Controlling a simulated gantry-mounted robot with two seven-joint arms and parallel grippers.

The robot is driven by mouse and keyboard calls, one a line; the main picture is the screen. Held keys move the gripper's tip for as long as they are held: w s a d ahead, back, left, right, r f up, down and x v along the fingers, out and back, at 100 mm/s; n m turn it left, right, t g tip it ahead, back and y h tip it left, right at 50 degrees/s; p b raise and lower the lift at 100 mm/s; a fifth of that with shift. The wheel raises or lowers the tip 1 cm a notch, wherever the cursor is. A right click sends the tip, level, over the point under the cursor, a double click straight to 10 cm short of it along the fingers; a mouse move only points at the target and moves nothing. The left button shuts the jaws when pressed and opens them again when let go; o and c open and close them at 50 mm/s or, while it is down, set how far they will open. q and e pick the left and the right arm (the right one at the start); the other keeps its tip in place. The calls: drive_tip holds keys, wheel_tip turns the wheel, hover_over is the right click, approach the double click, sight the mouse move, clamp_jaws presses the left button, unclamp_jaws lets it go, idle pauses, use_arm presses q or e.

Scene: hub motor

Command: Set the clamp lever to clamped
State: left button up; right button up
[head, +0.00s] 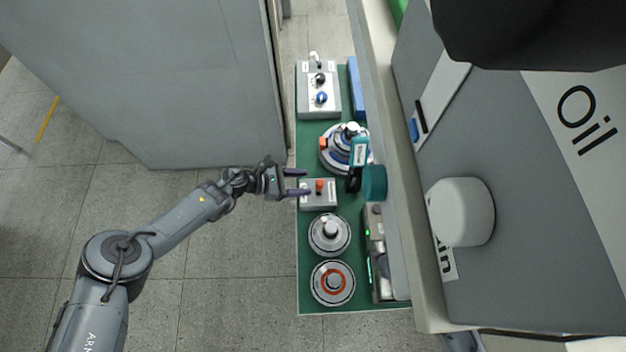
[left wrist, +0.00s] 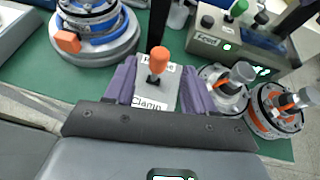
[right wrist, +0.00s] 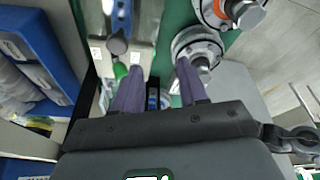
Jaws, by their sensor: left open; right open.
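The clamp box (head: 313,203) is a small light-grey box on the green bench mat, with an orange-knobbed lever (head: 319,185). In the left wrist view the orange knob (left wrist: 159,56) stands over the far part of the box, partly covering a far label; a "Clamp" label (left wrist: 148,103) lies at the near edge. My left gripper (head: 299,181) is open at the box's left side. Its purple fingers (left wrist: 160,78) lie on either side of the lever, with no visible contact. My right gripper (right wrist: 160,82) is open and empty in the right wrist view.
A blue-and-white round motor part (head: 330,158) stands behind the clamp box. Two round fixtures (head: 329,234) (head: 332,283) stand in front. A switch box (head: 318,90) is at the far end. A large grey "Oil" container (head: 520,180) is at right. Floor at left is open.

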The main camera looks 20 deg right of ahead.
use_arm(q)
drive_tip(key=shift+v, duration=2)
